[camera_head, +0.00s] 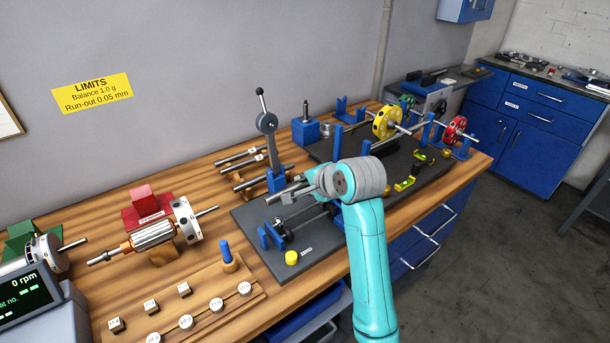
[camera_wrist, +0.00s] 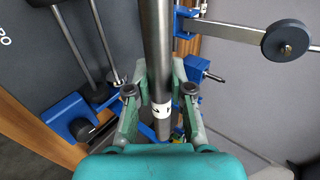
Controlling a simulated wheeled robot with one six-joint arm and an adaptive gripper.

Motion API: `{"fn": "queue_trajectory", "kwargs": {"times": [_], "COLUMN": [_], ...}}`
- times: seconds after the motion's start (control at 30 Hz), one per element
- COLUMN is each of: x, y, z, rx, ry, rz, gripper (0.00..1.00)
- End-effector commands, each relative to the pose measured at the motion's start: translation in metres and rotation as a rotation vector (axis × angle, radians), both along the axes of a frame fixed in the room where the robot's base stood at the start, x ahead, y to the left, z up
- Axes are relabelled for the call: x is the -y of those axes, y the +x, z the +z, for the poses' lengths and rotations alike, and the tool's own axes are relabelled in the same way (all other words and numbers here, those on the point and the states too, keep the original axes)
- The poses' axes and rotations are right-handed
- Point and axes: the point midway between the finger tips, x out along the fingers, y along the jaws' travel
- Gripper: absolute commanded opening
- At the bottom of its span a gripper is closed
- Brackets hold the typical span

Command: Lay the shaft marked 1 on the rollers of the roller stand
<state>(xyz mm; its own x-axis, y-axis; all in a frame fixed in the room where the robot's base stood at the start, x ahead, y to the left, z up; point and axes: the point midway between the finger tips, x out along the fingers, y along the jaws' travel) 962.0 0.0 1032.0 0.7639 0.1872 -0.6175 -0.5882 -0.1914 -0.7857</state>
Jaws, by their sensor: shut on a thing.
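My gripper (camera_wrist: 160,90) is shut on a grey shaft (camera_wrist: 156,45). The shaft has a white label with a dark mark, only partly readable, between the fingers in the wrist view. In the head view my gripper (camera_head: 308,187) is above the dark base plate, with the held shaft (camera_head: 285,194) sticking out to its left, apart from the stand. The roller stand (camera_head: 268,236), with blue ends and dark rods, is on the plate below. In the wrist view its rods and blue end (camera_wrist: 58,117) lie to the left of the shaft. My arm hides part of the stand.
More shafts (camera_head: 240,157) lie on a rack at the back. A yellow knob (camera_head: 291,257) is at the plate's front. A rotor (camera_head: 153,234) sits to the left, and coloured discs (camera_head: 387,122) stand to the right.

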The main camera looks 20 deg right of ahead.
Motion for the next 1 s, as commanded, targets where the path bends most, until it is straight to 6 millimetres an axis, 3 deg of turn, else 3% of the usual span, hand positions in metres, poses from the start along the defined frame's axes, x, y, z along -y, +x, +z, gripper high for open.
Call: {"fn": "queue_trajectory", "kwargs": {"times": [0.6,1.0], "x": [0.0,0.0], "y": [0.0,0.001], "z": [-0.065,-0.079], "rx": [0.001,0.004], "ry": [0.001,0.0], "rz": [-0.001,0.0], "gripper": [0.0,0.0]}}
